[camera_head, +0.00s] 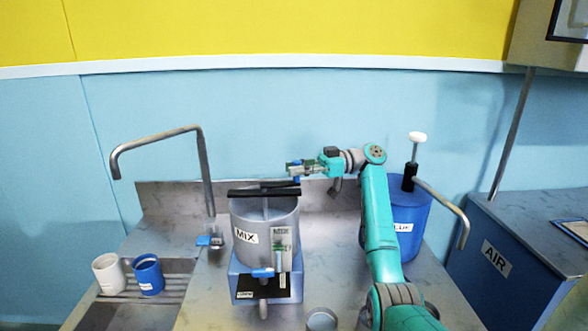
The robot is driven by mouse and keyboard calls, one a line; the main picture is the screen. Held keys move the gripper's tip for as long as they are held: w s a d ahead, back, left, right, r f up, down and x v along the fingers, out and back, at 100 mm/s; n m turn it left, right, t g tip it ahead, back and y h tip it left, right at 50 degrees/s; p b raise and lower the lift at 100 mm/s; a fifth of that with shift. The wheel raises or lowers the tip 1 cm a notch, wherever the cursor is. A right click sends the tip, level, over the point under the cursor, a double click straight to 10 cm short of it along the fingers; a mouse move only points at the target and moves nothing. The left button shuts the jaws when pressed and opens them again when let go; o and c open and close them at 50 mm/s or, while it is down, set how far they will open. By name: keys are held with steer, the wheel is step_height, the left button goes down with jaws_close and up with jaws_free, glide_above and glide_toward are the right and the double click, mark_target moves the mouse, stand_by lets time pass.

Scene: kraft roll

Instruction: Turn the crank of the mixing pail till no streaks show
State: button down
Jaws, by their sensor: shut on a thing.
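The mixing pail (246,236) is a grey metal drum with a "MIX" label, standing on a blue base on the metal bench. The crank (244,193) is a dark bar across its top, with an upright blue knob (296,180) at its right end. My gripper (294,169) is above the pail's right rim and is shut on the crank's knob. A narrow labelled panel (282,245) is on the pail's front. The contents are hidden, so I cannot tell whether streaks show.
A bent pipe (205,175) rises left of the pail. A white cup (109,273) and a blue cup (149,274) stand on a slatted area at left. A blue pump drum (409,222) stands right, partly behind my arm. A small round dish (322,319) sits at the front.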

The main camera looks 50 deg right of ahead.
stand_by(0.3)
steer(key=c, duration=1)
jaws_free()
steer(key=shift+c, duration=0.2)
steer(key=shift+s+d, duration=0.1)
steer(key=shift+d, duration=0.05)
steer(key=v, duration=0.7)
steer(key=shift+d, duration=0.15)
steer(key=shift+s+f, duration=0.1)
steer(key=shift+s, duration=0.05)
